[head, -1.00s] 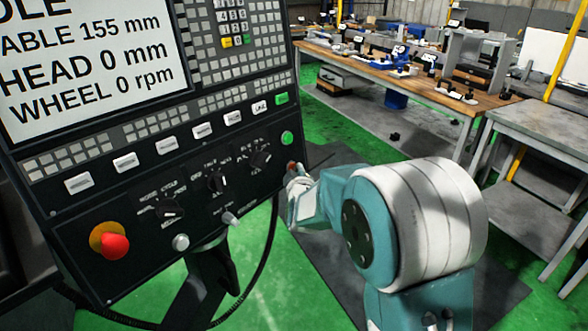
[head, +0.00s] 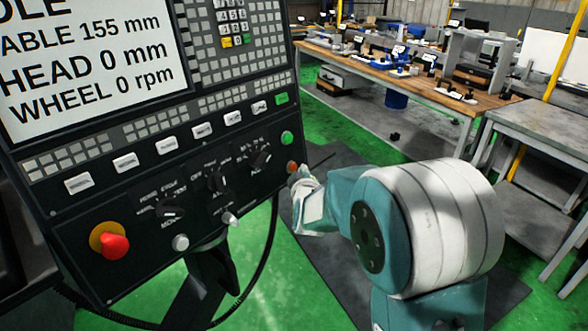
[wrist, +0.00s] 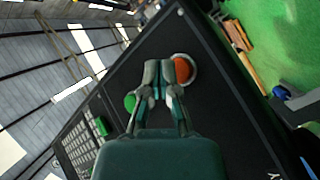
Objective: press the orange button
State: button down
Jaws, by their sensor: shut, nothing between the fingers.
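The orange button (head: 292,167) is at the right edge of the black control panel (head: 110,285), just below a green button (head: 287,138). In the wrist view the orange button (wrist: 183,70) sits in a pale ring, just right of the fingertips. My gripper (wrist: 158,72) is shut and empty, its tips between the orange button and the green button (wrist: 130,101), closer to the orange one. I cannot tell whether the tips touch the panel. In the head view my gripper (head: 297,174) is small and close to the orange button's right side.
A red mushroom knob (head: 115,246) on a yellow base is at the panel's lower left. Rotary knobs (head: 170,212) and white keys (head: 202,131) fill the panel. A cable (head: 268,262) hangs below. A cluttered workbench (head: 430,90) and a grey table (head: 545,122) stand behind, to the right.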

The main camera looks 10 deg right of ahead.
jog(key=s+d, duration=0.1)
jog(key=s, duration=0.1)
jog(key=s+d+r, duration=0.1)
jog(key=d, duration=0.1)
jog(key=shift+s+d, duration=0.1)
jog(key=shift+s, duration=0.3)
dwell(0.5)
jog(key=s+m+g+y, duration=0.1)
jog(key=s+m+g, duration=0.3)
jog(key=s, duration=1.3)
jog(key=s+a+r+m+g, duration=0.1)
jog(key=s+m+g, duration=0.4)
jog(key=s, duration=1.2)
jog(key=shift+s+r+m+g+y, duration=0.3)
jog(key=shift+g+y, duration=0.1)
jog(key=shift+g, duration=0.7)
